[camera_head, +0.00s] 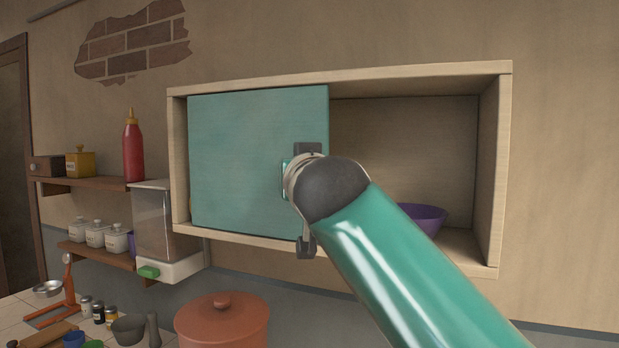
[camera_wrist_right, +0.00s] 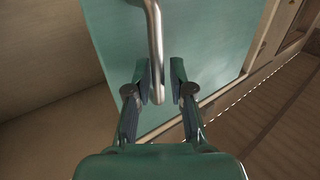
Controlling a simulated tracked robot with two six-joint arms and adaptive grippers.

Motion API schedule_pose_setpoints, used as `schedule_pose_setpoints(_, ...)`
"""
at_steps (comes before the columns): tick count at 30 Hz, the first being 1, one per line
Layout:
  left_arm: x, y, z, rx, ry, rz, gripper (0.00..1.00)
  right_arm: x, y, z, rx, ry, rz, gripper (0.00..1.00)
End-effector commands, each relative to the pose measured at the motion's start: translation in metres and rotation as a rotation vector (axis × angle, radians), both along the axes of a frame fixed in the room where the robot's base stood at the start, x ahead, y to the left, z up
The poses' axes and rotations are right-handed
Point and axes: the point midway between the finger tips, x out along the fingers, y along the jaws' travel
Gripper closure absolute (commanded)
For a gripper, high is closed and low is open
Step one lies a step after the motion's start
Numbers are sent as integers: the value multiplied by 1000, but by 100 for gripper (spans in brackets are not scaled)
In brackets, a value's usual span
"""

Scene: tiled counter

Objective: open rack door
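The wooden rack (camera_head: 420,74) hangs on the wall in the head view. Its teal door (camera_head: 240,150) covers the left part, and the right part stands uncovered. The door (camera_wrist_right: 215,40) also shows in the right wrist view with its metal bar handle (camera_wrist_right: 155,40). My right gripper (camera_head: 306,197) is in front of the door's right edge, and my arm hides much of it and the handle. In the right wrist view, its fingers (camera_wrist_right: 162,82) stand on either side of the handle's end, with a visible gap on the right side. My left gripper is not in view.
A purple bowl (camera_head: 424,216) sits in the uncovered part of the rack, partly behind my arm. Shelves (camera_head: 90,184) with a red bottle (camera_head: 133,150) and jars, and a dispenser (camera_head: 153,222), are to the left. A lidded orange pot (camera_head: 222,325) stands below.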

Motion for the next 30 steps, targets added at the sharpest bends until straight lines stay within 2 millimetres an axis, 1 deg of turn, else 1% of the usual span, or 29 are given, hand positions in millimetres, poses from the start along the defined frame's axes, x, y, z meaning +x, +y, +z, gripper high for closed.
schedule_pose_setpoints(5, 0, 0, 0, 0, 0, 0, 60, -15, -1, 1, -2, -1, 3, 78)
schedule_pose_setpoints(8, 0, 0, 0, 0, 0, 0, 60, -27, -3, 1, -3, -3, 4, 78)
schedule_pose_setpoints(18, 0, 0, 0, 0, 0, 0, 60, -86, -8, 1, -1, -3, 5, 78)
schedule_pose_setpoints(21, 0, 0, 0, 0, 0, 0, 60, -100, -10, 0, 0, -3, 4, 78)
schedule_pose_setpoints(25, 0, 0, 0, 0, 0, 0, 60, -113, -11, -1, -1, -1, 2, 78)
schedule_pose_setpoints(30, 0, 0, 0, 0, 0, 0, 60, -118, -12, -1, -1, -1, 2, 78)
